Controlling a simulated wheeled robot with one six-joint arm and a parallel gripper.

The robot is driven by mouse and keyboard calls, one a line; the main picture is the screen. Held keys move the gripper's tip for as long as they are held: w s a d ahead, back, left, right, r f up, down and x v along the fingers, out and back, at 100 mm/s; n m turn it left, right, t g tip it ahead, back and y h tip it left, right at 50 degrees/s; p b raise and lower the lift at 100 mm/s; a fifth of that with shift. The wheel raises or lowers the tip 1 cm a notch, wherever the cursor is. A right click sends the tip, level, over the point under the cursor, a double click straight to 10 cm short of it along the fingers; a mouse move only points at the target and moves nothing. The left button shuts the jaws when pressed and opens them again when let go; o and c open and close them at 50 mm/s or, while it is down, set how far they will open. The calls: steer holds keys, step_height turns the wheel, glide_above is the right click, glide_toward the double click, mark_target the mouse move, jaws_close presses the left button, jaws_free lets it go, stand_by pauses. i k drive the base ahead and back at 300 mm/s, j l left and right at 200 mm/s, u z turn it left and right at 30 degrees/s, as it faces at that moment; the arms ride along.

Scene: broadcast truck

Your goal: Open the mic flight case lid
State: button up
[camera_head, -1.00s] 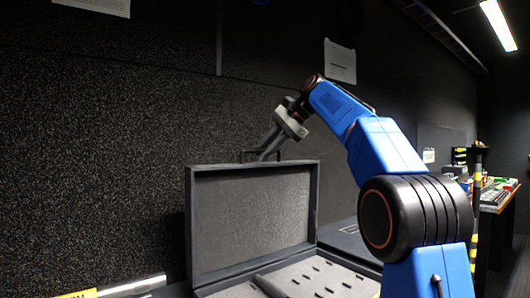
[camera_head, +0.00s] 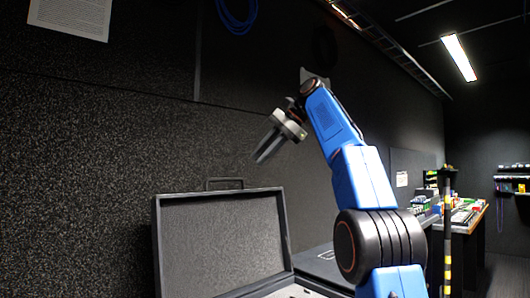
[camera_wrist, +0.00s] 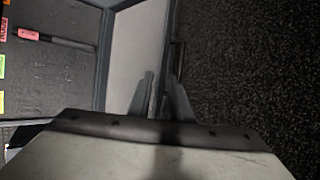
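The mic flight case lid (camera_head: 222,245) stands raised and upright at lower centre in the head view, its grey inner face showing. A dark handle (camera_head: 225,180) is on its top edge. The case base (camera_head: 290,291) shows only as a strip at the bottom. My gripper (camera_head: 262,152) is above and to the right of the handle, apart from it and empty. In the wrist view its two fingers (camera_wrist: 160,92) are apart with a narrow gap. The lid (camera_wrist: 135,55) is ahead of them there, with the handle (camera_wrist: 176,52) at its right edge.
A dark wall with a paper sheet (camera_head: 69,16) is behind the case. A desk with equipment (camera_head: 463,212) and a black-and-yellow striped post (camera_head: 447,235) stand to the right. In the wrist view a pink-marked item (camera_wrist: 28,34) lies at left.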

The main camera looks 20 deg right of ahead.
mark_target(235, 243)
steer(key=i+l+u, duration=0.15)
steer(key=l+u, duration=0.2)
steer(key=l, duration=0.45)
steer(key=i+l+u, duration=0.1)
steer(key=l+u, duration=0.2)
steer(key=l, duration=0.55)
